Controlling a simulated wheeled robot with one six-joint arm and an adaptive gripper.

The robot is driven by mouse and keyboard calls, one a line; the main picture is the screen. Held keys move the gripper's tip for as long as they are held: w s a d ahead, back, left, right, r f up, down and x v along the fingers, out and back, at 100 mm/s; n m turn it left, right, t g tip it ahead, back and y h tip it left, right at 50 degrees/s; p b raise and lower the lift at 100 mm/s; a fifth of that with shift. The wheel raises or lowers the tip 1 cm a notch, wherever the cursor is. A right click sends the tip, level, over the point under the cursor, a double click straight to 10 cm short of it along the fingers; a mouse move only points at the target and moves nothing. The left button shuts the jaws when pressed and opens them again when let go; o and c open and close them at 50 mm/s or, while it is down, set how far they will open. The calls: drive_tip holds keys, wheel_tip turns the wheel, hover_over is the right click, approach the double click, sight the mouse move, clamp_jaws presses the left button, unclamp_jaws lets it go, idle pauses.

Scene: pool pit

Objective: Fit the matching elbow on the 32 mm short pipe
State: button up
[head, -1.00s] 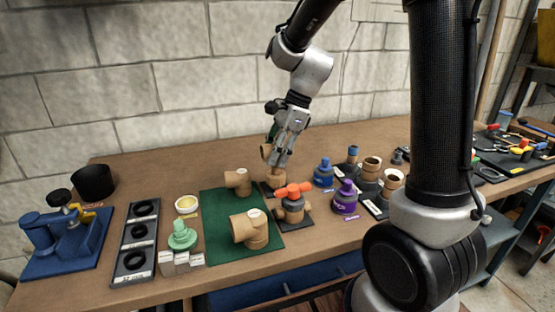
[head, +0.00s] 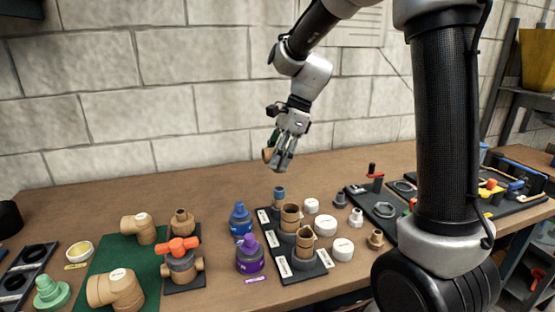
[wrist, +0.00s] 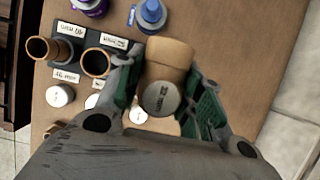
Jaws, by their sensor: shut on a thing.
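My gripper (head: 281,162) is shut on a tan elbow (head: 267,154) and holds it in the air above the back of the bench. In the wrist view the elbow (wrist: 165,75) sits between the fingers, with a pale round label that seems to read 32. A black rack (head: 320,268) with white labels stands below and in front of the gripper. The rack labels are too small to read surely.
Two larger tan elbows, one behind (head: 138,229) and one in front (head: 113,290), lie on a green mat (head: 137,262). An orange-handled valve (head: 181,262), a blue bottle (head: 240,220) and a purple bottle (head: 250,255) stand left of the rack. Several white caps (head: 326,225) lie right of it.

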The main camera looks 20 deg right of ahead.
hover_over(277, 189)
drive_tip(key=shift+f, duration=2.35)
drive_tip(key=shift+f, duration=0.45)
drive_tip(key=shift+f, duration=0.5)
drive_tip(key=shift+f, duration=0.35)
drive_tip(key=shift+f, duration=0.4)
drive_tip(key=shift+f, duration=0.1)
drive_tip(key=o, duration=1.2)
drive_tip(key=shift+c, duration=0.2)
drive_tip(key=shift+o, duration=0.5)
